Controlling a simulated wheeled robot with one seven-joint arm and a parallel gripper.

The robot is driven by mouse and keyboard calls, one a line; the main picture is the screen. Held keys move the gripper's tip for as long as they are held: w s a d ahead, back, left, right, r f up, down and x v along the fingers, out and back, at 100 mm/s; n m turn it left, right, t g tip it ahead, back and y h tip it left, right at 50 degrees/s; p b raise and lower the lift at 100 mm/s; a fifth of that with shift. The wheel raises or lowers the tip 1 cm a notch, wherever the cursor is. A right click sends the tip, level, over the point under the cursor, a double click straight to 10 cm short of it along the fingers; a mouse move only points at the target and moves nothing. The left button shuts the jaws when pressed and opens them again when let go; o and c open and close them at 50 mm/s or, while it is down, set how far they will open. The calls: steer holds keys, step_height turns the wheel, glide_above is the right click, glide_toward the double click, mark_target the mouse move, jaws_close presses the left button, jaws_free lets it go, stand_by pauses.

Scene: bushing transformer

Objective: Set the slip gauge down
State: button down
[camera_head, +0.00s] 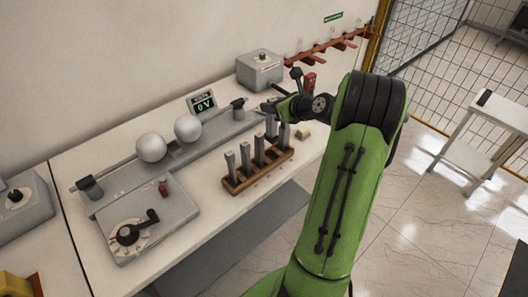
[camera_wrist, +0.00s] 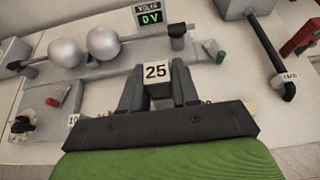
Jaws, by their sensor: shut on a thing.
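The slip gauge (camera_wrist: 156,72) shows in the wrist view as a pale block end marked 25, between the two dark fingers. My gripper (camera_wrist: 158,88) is shut on it. In the head view my gripper (camera_head: 277,124) is near the right end of a wooden rack (camera_head: 240,184) that holds several upright grey gauges (camera_head: 245,157). My arm and wrist hide part of that area. I cannot tell from these views whether the held gauge touches the rack.
Two metal spheres (camera_head: 151,147) (camera_head: 187,128) sit on a grey apparatus behind the rack, with a 0 V display (camera_head: 203,104). A grey box (camera_head: 260,70) stands at the back. A small yellowish block (camera_head: 303,135) lies right of the rack. Bare bench (camera_head: 222,208) lies in front.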

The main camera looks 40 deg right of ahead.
mark_target(274, 131)
steer(key=f, duration=0.3)
steer(key=f+b, duration=0.1)
steer(key=f, duration=0.5)
steer(key=shift+s+f+b, duration=0.25)
steer(key=shift+f+b, duration=0.1)
steer(key=shift+b, duration=0.05)
steer(key=shift+f, duration=0.15)
steer(key=c, duration=0.8)
jaws_free()
steer(key=shift+c, duration=0.2)
